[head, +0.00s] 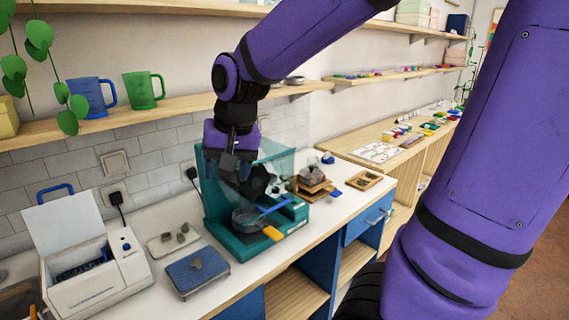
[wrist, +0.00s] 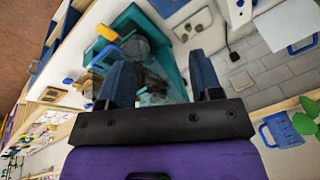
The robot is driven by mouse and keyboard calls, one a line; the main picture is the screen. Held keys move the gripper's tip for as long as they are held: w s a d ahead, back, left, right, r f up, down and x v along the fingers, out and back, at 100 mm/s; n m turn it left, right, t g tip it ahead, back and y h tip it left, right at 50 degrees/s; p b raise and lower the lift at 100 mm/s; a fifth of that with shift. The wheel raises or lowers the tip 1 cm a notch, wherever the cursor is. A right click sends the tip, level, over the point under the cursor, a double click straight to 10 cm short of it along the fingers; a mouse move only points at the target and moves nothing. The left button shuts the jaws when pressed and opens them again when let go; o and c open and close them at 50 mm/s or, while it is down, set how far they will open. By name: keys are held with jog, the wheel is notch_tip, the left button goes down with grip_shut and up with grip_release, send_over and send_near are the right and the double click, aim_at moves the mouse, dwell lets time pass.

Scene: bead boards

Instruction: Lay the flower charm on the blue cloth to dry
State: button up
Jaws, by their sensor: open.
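I cannot make out a flower charm for certain in either view. A flat blue square (head: 197,270) with a pale edge lies on the counter, left of the teal machine; I cannot tell if it is the cloth. My gripper (head: 240,178) hangs over the teal machine (head: 218,215), above a round pan (head: 247,217) with an orange handle (head: 272,233). In the wrist view my gripper (wrist: 163,80) has its fingers apart, with nothing seen held between them.
A white tray (head: 158,246) with small grey pieces lies behind the blue square. An open white box (head: 95,275) stands at left. A small wooden stand (head: 308,188) and a wooden tray (head: 364,180) are right of the machine. A shelf with mugs (head: 143,91) runs above.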

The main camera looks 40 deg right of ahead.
jog(key=s+d+r+n+t, duration=0.1)
jog(key=s+r+n, duration=0.1)
jog(key=s, duration=0.5)
jog(key=s+d+r+n+t+h, duration=0.1)
jog(key=s+r+n, duration=0.2)
jog(key=s, duration=0.4)
jog(key=shift+d, duration=0.1)
dwell(1.4)
